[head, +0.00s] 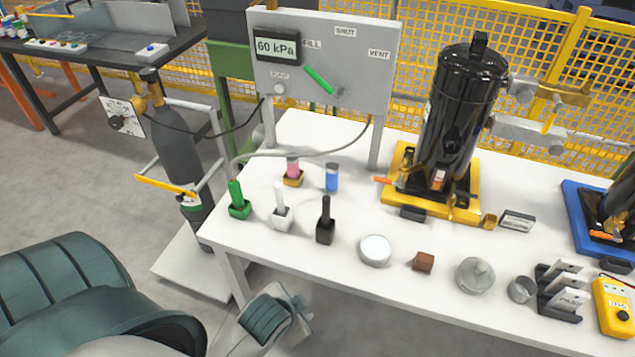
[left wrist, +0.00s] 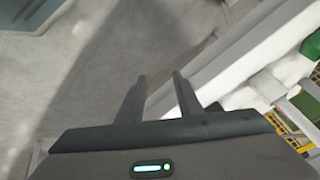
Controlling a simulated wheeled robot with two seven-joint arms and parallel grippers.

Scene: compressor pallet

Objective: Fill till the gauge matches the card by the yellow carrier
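The gauge (head: 276,47) on the grey panel (head: 370,70) reads 60 kPa. The green lever (head: 319,80) slants up and left from its pivot, toward the FILL label; SHUT and VENT are further right. A black compressor (head: 462,110) stands upright on the yellow carrier (head: 455,211). A small dark-framed card (head: 517,222) stands at the carrier's right front corner; its text is too small to read. My left gripper is low in front of the table's left front edge; the left wrist view shows its fingers (left wrist: 160,88) apart and empty. My right gripper is not in view.
Green, white and black handled pieces (head: 325,222), a blue cylinder (head: 332,177) and a pink-topped piece stand left on the white table (head: 350,285). A hose runs from the panel. A gas cylinder (head: 178,140) stands left. A blue carrier (head: 577,205) and yellow meter (head: 614,307) are right.

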